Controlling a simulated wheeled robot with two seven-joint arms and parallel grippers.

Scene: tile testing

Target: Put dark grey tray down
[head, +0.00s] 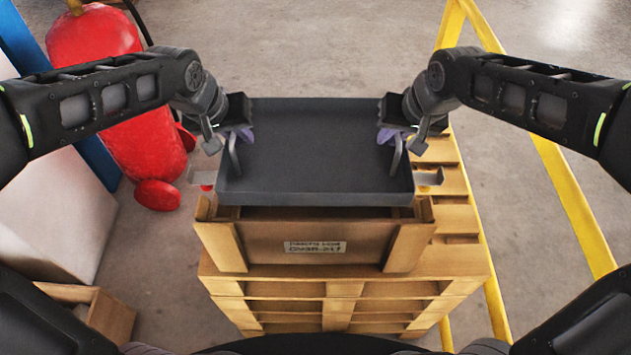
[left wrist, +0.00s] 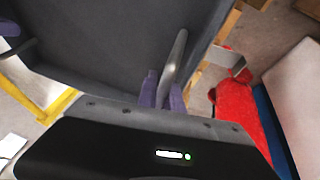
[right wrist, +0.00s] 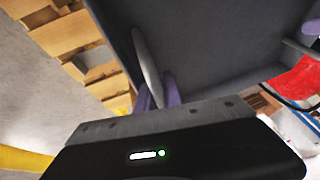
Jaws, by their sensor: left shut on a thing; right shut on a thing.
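The dark grey tray (head: 315,155) is empty and looks level, over a wooden crate (head: 300,245) in the head view. I cannot tell whether its underside touches the crate. My left gripper (head: 234,138) is shut on the tray's left handle, with purple fingertips around the handle bar in the left wrist view (left wrist: 160,92). My right gripper (head: 394,137) is shut on the right handle, and its fingertips show in the right wrist view (right wrist: 158,95). The tray also fills much of the left wrist view (left wrist: 100,50) and the right wrist view (right wrist: 215,50).
The crate stands on stacked wooden pallets (head: 455,250). Metal brackets with red parts stick out at both sides of the crate. A red cylinder-shaped object (head: 140,140) stands at left, beside a white block (head: 60,215). Yellow rails (head: 575,205) run along the right; grey floor lies beyond.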

